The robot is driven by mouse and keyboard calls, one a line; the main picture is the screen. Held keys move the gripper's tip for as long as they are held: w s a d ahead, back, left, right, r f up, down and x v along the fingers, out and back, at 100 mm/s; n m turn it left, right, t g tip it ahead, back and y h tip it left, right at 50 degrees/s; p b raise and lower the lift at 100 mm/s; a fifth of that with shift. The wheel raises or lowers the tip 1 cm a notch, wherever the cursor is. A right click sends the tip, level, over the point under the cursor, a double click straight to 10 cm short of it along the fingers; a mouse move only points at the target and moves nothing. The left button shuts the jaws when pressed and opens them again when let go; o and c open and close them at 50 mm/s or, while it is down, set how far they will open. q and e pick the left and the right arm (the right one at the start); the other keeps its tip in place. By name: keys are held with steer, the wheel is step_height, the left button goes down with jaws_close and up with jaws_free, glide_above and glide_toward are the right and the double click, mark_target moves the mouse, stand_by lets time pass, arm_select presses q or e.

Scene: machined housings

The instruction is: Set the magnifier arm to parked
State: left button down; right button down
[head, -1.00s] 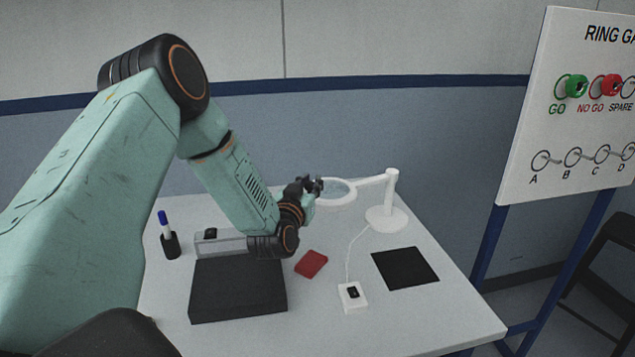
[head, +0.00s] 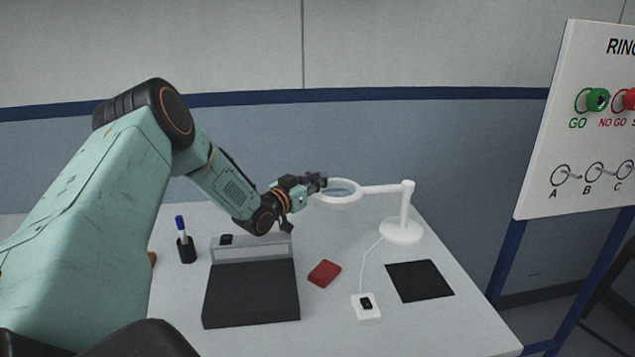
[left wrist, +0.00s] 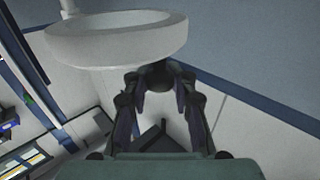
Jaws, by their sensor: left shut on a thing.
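The white magnifier arm (head: 382,189) reaches left from its post on a round base (head: 401,232) at the back right of the table. Its ring-shaped lens head (head: 340,199) hangs above the table. My left gripper (head: 319,183) is at the left edge of the lens head. In the left wrist view the white ring (left wrist: 115,45) fills the top left, and the fingers (left wrist: 158,90) are shut on a dark knob (left wrist: 158,75) at its rim. The knob is mostly hidden in the head view. My right gripper is not in view.
A black case (head: 250,295) with a clear raised part, a pen holder (head: 187,250) and a red block (head: 324,273) are on the table. A white switch box (head: 366,307) is wired to the lamp base. A black mat (head: 419,281) lies front right. The ring gauge board (head: 580,130) stands right.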

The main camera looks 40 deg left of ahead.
arm_select(q)
steer(key=shift+a, duration=0.15)
steer(key=c, duration=1.1)
jaws_free()
steer(key=shift+a, duration=0.1)
steer(key=s, duration=0.7)
steer(key=shift+s+d, duration=0.25)
steer(key=shift+d, duration=0.1)
